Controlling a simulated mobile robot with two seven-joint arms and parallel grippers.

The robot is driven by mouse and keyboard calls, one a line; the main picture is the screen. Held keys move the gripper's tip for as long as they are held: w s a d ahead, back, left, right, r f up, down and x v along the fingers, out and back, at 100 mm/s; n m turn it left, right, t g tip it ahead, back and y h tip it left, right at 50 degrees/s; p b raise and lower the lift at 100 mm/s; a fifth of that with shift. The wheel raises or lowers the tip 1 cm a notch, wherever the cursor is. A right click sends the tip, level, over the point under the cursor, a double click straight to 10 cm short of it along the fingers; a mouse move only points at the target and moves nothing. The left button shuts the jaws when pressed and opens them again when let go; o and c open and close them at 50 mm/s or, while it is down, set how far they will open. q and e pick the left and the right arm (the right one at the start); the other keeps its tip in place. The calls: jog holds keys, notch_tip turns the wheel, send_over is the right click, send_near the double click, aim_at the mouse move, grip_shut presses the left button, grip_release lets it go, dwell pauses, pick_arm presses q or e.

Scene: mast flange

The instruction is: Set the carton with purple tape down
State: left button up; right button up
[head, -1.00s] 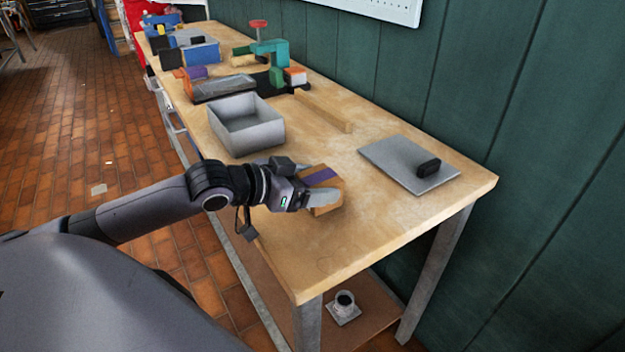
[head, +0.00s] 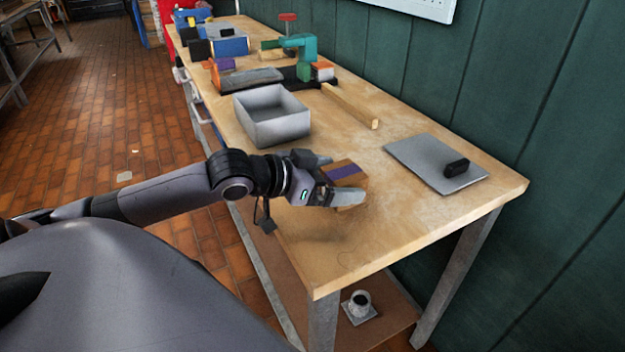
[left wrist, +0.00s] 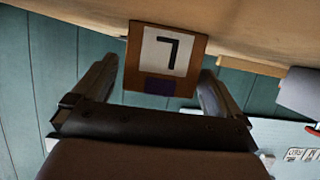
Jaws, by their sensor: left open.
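The carton with purple tape (head: 347,181) is a small brown box standing on the wooden workbench (head: 350,244). A purple strip crosses its top. In the left wrist view the carton (left wrist: 166,62) shows a white label with a 7 and a purple patch at its lower edge. My left gripper (head: 327,177) is open, just left of the carton in the head view. In the left wrist view its fingers (left wrist: 160,88) are spread on either side of the carton, with visible gaps. My right gripper is not in view.
A grey open bin (head: 271,133) stands behind the gripper. A grey plate (head: 420,157) with a black block (head: 456,168) lies to the right. A wooden bar (head: 350,106) and a green vise-like tool (head: 300,42) are farther back. The front of the bench is clear.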

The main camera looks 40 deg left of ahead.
aim_at(335, 177)
pick_arm(q)
jog(key=v, duration=0.4)
jog(key=shift+s+d+r+p, duration=0.25)
jog(key=shift+s+r+p, duration=0.1)
jog(key=shift+r+p, duration=0.1)
jog(key=shift+v, duration=0.95)
